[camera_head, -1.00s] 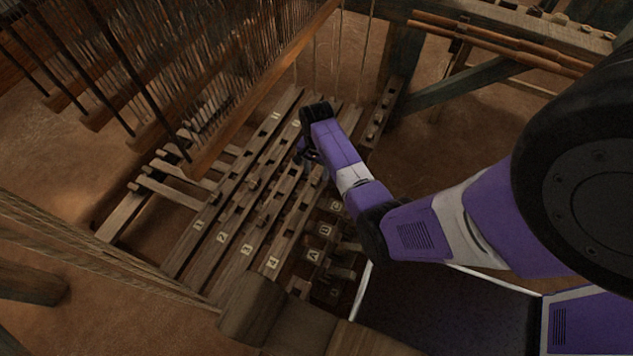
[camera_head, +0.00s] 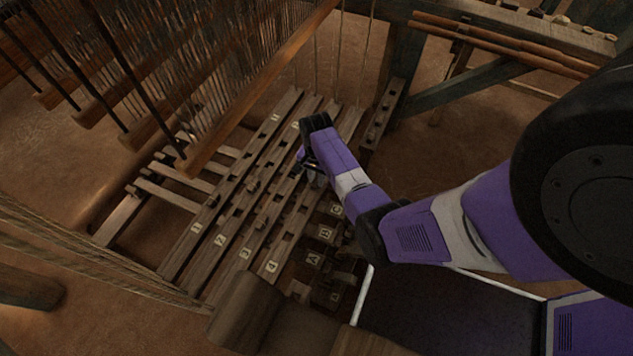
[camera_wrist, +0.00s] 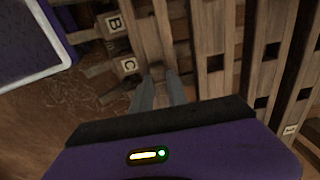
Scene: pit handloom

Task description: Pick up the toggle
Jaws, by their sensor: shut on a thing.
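My gripper (camera_head: 307,165) reaches down over the right-hand slotted treadle bars in the head view. In the wrist view, the two grey fingers of my gripper (camera_wrist: 159,78) are close together, shut on the toggle. The toggle itself is too small and dark between the fingertips to make out clearly. The fingertips are at a wooden bar beside the blocks lettered B (camera_wrist: 115,23) and C (camera_wrist: 129,65). I cannot tell whether the toggle is clear of the wood or still touches it.
Parallel wooden bars with square slots and number tags, such as bar 1 (camera_head: 222,183), lie left of my gripper. Small wooden pegs stand in some slots. A hanging heddle frame (camera_head: 262,86) is above left. A dark green post and brace (camera_head: 462,88) stand at right.

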